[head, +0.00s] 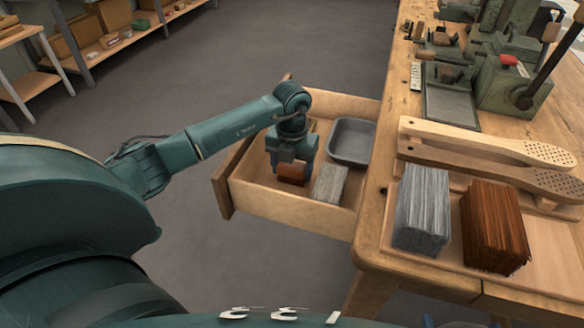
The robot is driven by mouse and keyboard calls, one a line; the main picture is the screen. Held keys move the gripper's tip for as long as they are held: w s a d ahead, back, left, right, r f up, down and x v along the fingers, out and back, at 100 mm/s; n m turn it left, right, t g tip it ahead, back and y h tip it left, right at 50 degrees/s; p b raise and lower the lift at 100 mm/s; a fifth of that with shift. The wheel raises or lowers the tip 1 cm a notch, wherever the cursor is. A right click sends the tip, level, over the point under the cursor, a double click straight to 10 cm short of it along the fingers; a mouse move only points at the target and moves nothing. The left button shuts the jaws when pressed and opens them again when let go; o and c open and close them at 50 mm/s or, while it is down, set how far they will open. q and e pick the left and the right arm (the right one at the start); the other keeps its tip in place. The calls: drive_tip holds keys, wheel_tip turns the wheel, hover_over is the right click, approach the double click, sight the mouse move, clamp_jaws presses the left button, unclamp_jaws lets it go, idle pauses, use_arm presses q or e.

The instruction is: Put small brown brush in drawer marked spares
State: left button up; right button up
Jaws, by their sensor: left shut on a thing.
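The small brown brush (291,174) is a reddish-brown block at the tips of my left gripper (292,161). The gripper points down into the open drawer (285,205) and is shut on the brush. The gripper hides the upper part of the brush, and I cannot tell whether its underside touches the drawer floor. The wooden drawer is pulled out to the left from the workbench. No "spares" marking on it is visible from here. My right gripper is out of view.
In the drawer, a grey bristle block (329,184) lies just right of the brown brush, and a grey tray (352,141) sits behind. The workbench (390,190) holds grey bristles (423,210), brown bristles (494,228), wooden paddles (485,142) and a green machine (515,85).

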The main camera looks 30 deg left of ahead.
use_arm(q)
drive_tip(key=shift+f, duration=0.2)
drive_tip(key=o, duration=1)
drive_tip(key=shift+r, duration=0.1)
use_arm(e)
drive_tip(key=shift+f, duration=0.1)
use_arm(q)
drive_tip(key=shift+r, duration=0.3)
wheel_tip(320, 180, up, 12)
drive_tip(key=p, duration=0.2)
drive_tip(key=shift+f, duration=0.15)
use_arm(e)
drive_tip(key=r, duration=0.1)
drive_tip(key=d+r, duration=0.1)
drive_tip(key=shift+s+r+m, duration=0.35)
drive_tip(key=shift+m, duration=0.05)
